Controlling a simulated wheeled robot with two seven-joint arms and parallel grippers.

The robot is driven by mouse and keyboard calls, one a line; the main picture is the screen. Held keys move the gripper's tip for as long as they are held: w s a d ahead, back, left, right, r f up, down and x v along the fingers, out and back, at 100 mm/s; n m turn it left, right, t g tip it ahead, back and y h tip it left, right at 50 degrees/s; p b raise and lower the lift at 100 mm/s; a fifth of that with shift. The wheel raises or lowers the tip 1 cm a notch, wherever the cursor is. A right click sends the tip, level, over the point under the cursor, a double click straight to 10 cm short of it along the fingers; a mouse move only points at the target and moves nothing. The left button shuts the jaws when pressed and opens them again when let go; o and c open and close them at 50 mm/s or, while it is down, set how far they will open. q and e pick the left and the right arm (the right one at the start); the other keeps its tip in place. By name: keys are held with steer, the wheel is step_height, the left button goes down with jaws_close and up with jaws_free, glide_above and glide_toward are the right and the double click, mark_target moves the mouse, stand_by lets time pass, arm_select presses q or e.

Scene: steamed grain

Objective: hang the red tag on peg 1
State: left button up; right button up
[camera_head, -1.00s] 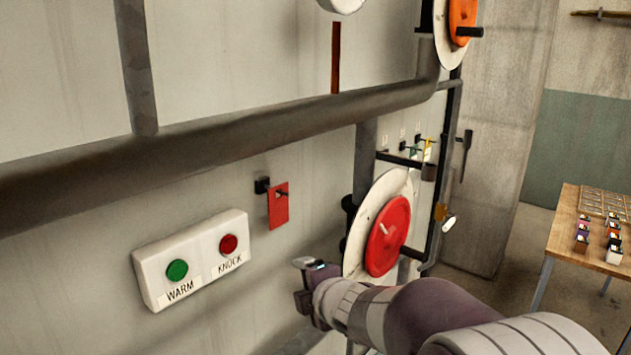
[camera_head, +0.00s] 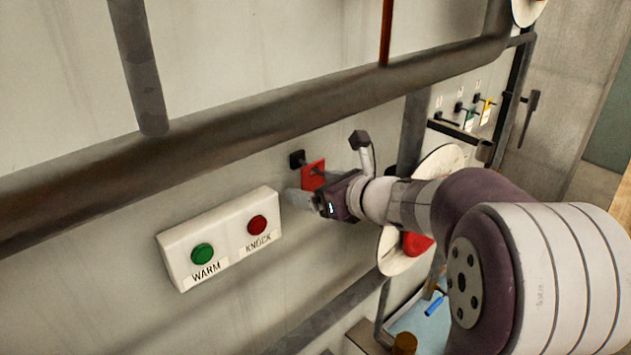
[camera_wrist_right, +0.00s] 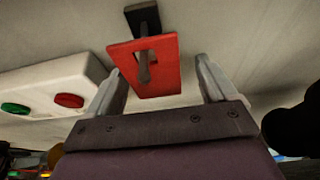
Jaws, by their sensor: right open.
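The red tag (camera_head: 314,173) hangs on a dark wall peg (camera_head: 297,159) to the right of the button box. In the right wrist view the tag (camera_wrist_right: 163,76) is a flat red plate with the peg's rod through its hole. My right gripper (camera_head: 302,195) is at the tag, its fingers apart. In the wrist view its fingertips (camera_wrist_right: 160,80) stand on either side of the tag's lower part, with nothing held. A small row of pegs (camera_head: 459,106) is farther right, with a green tag (camera_head: 469,119) and a yellow tag (camera_head: 487,111). Their labels are too small to read. My left gripper is not in view.
A white box (camera_head: 219,238) with green WARM and red KNOCK buttons is left of my gripper. A thick pipe (camera_head: 260,105) runs above. A red-centred wheel (camera_head: 417,245) is partly hidden behind my arm. A dark ledge (camera_head: 455,133) lies below the peg row.

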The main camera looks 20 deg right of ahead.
steer(key=shift+w+a, duration=0.1)
steer(key=shift+a, duration=0.35)
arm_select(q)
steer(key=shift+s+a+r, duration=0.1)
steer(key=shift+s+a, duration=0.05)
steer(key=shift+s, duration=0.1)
arm_select(e)
steer(key=shift+d, duration=0.15)
steer(key=shift+d, duration=0.1)
steer(key=c, duration=1)
steer(key=o, duration=1.1)
steer(key=c, duration=1.2)
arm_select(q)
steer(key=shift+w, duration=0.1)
arm_select(e)
steer(key=shift+r, duration=0.15)
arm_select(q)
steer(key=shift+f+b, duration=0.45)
arm_select(e)
steer(key=shift+s+d, duration=0.25)
steer(key=shift+s, duration=0.6)
steer(key=shift+s+d, duration=0.25)
steer(key=shift+s, duration=0.55)
